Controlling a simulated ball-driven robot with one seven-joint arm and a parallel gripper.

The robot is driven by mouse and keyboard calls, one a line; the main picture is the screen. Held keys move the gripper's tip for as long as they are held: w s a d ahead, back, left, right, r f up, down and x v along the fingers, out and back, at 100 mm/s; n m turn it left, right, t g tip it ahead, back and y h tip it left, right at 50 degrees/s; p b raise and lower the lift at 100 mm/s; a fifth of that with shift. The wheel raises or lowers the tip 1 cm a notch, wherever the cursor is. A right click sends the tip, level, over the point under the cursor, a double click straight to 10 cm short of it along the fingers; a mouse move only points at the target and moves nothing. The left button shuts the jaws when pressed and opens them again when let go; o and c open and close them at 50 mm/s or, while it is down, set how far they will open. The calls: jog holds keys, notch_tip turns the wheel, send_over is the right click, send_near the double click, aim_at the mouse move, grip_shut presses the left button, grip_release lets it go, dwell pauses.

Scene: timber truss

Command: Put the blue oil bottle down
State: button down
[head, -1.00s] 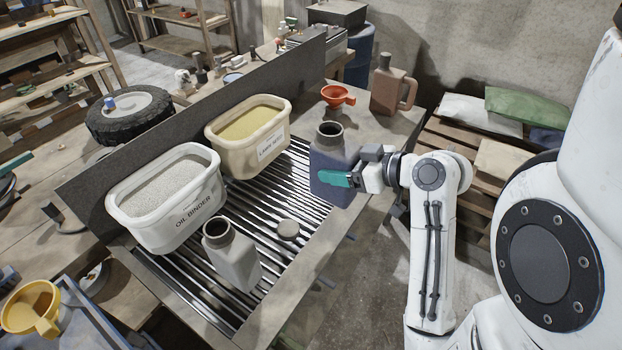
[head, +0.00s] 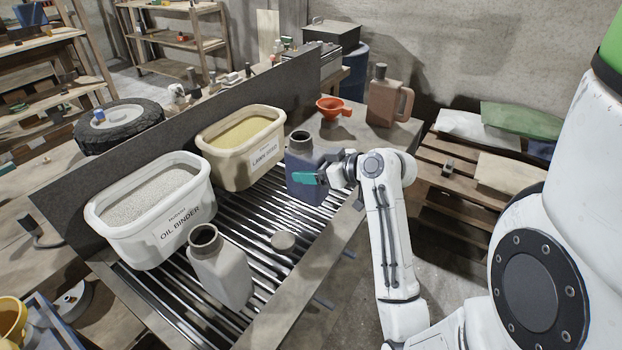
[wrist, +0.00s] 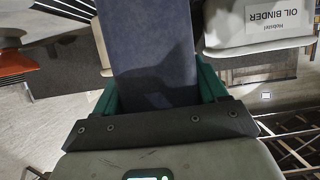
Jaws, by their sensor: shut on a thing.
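The blue oil bottle (head: 301,158) is upright with an open dark neck, at the far right end of the slatted metal grate (head: 262,212). My gripper (head: 310,179), with green fingers, is shut on its body from the right. In the wrist view the bottle's blue side (wrist: 150,45) fills the space between the fingers (wrist: 158,88).
A lawn seed bin (head: 238,172) and an oil binder bin (head: 150,238) stand along the grate's back. A grey open bottle (head: 222,275) and a round cap (head: 283,241) are at the front. A red funnel (head: 331,108) and brown jug (head: 389,103) stand behind.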

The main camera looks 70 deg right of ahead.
jog(key=shift+w+d+f, duration=0.1)
jog(key=shift+w+f, duration=0.05)
jog(key=shift+f, duration=0.05)
jog(key=shift+d+f, duration=0.1)
jog(key=shift+f, duration=1.55)
jog(key=shift+f, duration=0.1)
jog(key=shift+f, duration=0.15)
jog(key=shift+c, duration=0.3)
grip_release()
jog(key=shift+r, duration=0.3)
jog(key=v, duration=1.2)
